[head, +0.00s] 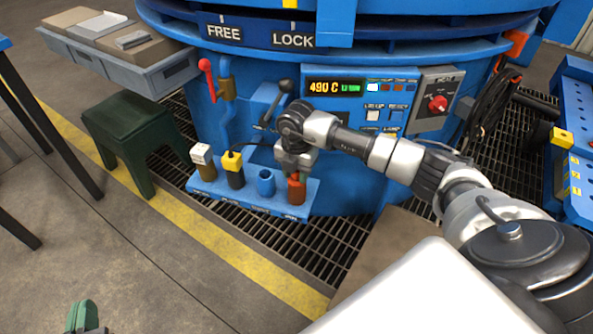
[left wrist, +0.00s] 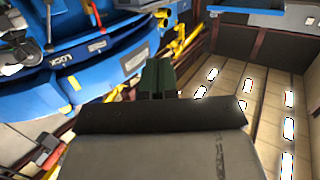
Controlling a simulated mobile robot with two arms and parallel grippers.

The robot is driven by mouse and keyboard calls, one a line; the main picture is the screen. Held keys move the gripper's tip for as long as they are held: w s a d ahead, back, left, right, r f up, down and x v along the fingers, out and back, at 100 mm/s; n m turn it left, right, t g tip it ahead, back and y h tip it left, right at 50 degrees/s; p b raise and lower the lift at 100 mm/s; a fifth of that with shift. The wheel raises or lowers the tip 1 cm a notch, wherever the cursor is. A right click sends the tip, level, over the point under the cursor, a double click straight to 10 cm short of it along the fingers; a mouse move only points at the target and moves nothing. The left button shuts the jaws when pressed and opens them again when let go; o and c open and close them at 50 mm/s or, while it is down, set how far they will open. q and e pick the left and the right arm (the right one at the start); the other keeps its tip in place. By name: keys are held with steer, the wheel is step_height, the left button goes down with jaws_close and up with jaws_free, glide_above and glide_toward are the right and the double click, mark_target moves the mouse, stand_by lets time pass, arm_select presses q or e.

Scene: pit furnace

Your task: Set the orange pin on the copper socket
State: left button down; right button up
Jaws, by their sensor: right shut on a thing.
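My right gripper (head: 297,174) is low over the right end of a blue shelf and shut on a small orange-red piece, which I take as the orange pin (head: 297,181). The piece is mostly hidden by the fingers. It is at the top of the reddish-brown copper socket (head: 297,196); I cannot tell whether it is seated or just above. My left gripper (head: 84,317) shows at the bottom left, its green fingers together and empty, away from the shelf. It also shows in the left wrist view (left wrist: 157,77).
The blue shelf (head: 226,190) also carries a brown socket with a white block (head: 202,154), a black socket with a yellow piece (head: 232,160), and an open blue socket (head: 266,183). Behind is the blue furnace with a control panel (head: 437,103). A green stool (head: 127,125) stands left.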

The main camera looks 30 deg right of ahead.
steer(key=shift+f, duration=0.3)
steer(key=o, duration=0.7)
arm_select(q)
steer(key=shift+w+d+r+t, duration=0.1)
steer(key=shift+w+r+t, duration=0.15)
steer(key=shift+r+t, duration=0.35)
